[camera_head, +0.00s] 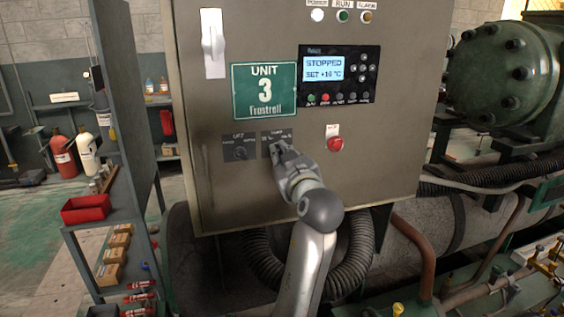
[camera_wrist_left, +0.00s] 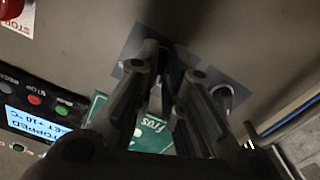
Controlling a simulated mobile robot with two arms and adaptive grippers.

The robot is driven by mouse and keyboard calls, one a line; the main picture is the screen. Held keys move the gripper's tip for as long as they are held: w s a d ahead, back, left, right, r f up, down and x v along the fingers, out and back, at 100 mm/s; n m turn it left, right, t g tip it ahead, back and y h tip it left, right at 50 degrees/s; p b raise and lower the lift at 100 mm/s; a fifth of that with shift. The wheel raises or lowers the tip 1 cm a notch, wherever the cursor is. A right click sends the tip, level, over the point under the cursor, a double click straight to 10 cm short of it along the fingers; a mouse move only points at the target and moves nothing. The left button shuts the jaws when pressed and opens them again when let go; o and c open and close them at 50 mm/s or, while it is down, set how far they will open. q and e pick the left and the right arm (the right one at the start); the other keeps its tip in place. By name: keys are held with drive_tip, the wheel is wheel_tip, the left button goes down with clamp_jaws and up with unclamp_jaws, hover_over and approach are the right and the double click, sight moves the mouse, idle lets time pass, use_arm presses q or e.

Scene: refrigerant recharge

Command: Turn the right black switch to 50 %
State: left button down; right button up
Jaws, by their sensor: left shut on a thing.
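The right black switch sits on a dark plate (camera_head: 268,137) low on the grey cabinet's front. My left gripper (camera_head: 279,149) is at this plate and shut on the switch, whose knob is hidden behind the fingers. The pointer's position cannot be read. In the left wrist view the gripper (camera_wrist_left: 168,60) reaches the dark plate with its fingers close together around the knob. The left black switch (camera_head: 240,153) is on its own plate beside it, free of the gripper. It also shows in the left wrist view (camera_wrist_left: 222,92). My right gripper is not in view.
The cabinet (camera_head: 350,190) bears a red button (camera_head: 335,144) to the right, a display (camera_head: 324,69) reading STOPPED, a green UNIT 3 sign (camera_head: 264,90) and a white handle (camera_head: 213,43). A shelf with a red bin (camera_head: 86,209) stands at left. Pipes lie lower right.

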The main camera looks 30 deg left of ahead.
use_arm(q)
drive_tip(key=shift+n+b, duration=0.35)
drive_tip(key=shift+n, duration=0.05)
drive_tip(key=shift+d+n+b, duration=0.1)
drive_tip(key=shift+n+b, duration=1.6)
drive_tip(key=shift+b, duration=0.6)
drive_tip(key=c, duration=1.6)
unclamp_jaws()
